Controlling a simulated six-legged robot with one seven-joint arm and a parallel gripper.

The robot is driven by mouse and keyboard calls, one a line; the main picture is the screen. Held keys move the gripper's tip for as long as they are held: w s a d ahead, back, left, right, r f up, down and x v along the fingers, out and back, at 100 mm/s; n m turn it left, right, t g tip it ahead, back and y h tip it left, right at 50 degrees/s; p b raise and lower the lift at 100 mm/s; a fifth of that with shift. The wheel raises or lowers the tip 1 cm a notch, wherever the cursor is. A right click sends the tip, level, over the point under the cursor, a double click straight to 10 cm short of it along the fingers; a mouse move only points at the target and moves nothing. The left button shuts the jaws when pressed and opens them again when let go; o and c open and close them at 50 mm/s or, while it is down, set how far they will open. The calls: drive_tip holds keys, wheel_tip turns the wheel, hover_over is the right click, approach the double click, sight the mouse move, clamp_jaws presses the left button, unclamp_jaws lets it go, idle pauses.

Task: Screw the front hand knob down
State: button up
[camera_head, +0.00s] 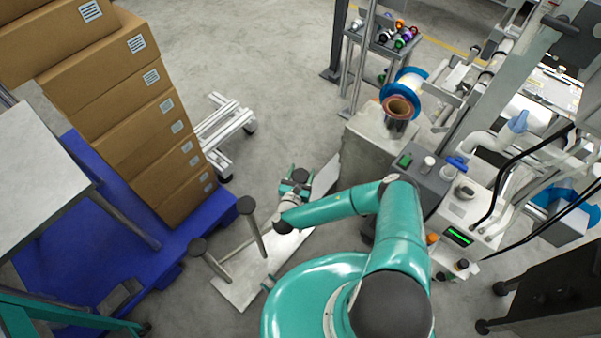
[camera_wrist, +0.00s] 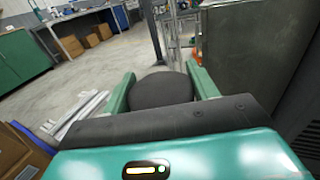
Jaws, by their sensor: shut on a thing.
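My gripper (camera_head: 295,183) is at the end of my teal arm, low over a pale plate near the middle of the head view. In the wrist view, its two green fingers (camera_wrist: 161,76) are closed against the sides of a dark round knob (camera_wrist: 160,91). The knob also shows as a small dark disc in the head view (camera_head: 300,175). Its lower part and what it sits on are hidden by my gripper, so I cannot tell how far it is screwed in. I cannot confirm that it is the front one.
Stacked cartons (camera_head: 120,120) rest on a blue pallet (camera_head: 222,213) at left. A machine with a copper-coloured reel (camera_head: 398,107) fills the right. Bare floor (camera_head: 260,60) lies behind.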

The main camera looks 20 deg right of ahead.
drive_tip(key=shift+d+r+m+g+h, duration=0.1)
drive_tip(key=shift+r+m+g+h, duration=0.05)
drive_tip(key=shift+m+g+h, duration=0.5)
drive_tip(key=shift+d+r+m+g+h, duration=0.1)
drive_tip(key=shift+m+g+h, duration=0.3)
drive_tip(key=shift+h, duration=0.35)
drive_tip(key=shift+w, duration=0.1)
drive_tip(key=o, duration=1)
drive_tip(key=shift+f, duration=0.1)
drive_tip(key=shift+s+a, duration=0.1)
drive_tip(key=shift+s, duration=0.1)
